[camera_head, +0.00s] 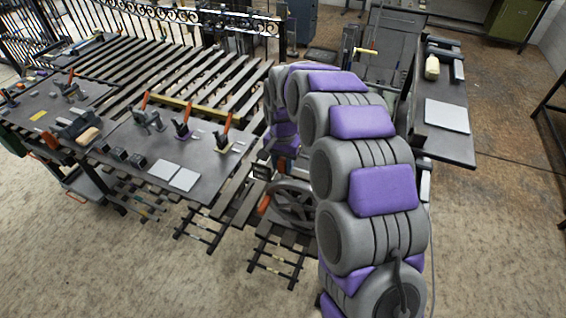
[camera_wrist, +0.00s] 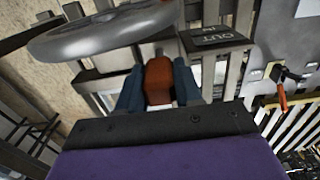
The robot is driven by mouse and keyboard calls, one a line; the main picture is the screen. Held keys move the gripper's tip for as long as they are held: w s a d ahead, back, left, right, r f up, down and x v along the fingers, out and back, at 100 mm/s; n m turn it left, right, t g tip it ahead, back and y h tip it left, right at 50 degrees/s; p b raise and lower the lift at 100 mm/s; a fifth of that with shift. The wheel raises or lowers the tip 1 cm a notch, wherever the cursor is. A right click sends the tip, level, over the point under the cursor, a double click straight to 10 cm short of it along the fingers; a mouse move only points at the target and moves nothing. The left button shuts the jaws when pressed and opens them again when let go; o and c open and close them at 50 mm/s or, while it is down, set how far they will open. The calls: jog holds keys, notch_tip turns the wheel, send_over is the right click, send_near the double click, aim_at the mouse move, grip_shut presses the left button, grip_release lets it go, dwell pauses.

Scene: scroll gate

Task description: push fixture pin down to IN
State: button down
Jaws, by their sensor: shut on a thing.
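In the wrist view, my gripper (camera_wrist: 159,88) has its two dark blue fingers shut on an orange-brown block-shaped grip (camera_wrist: 157,78), which appears to be the fixture pin's handle. The grip sits beside a dark plate with a light label (camera_wrist: 216,39) that seems to read OUT, seen upside down. The pin's shaft and its lower end are hidden. In the head view, my arm's grey and purple links cover much of the work area, and I cannot make out the fingertips there.
A grey handwheel (camera_head: 292,204) stands close to the grip; its rim (camera_wrist: 100,32) crosses the upper left of the wrist view. A dark worktop (camera_head: 150,165) with several orange-handled levers lies left. A slatted frame (camera_head: 165,70) is behind. Bare floor is open at right.

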aim_at(282, 171)
notch_tip(282, 171, down, 4)
jog(key=shift+s+r, duration=0.1)
jog(key=shift+r, duration=0.15)
jog(key=c, duration=1.2)
grip_release()
jog(key=o, duration=0.3)
jog(key=shift+a, duration=0.1)
jog(key=shift+o, duration=0.3)
notch_tip(282, 171, up, 17)
jog(key=shift+a+r, duration=0.15)
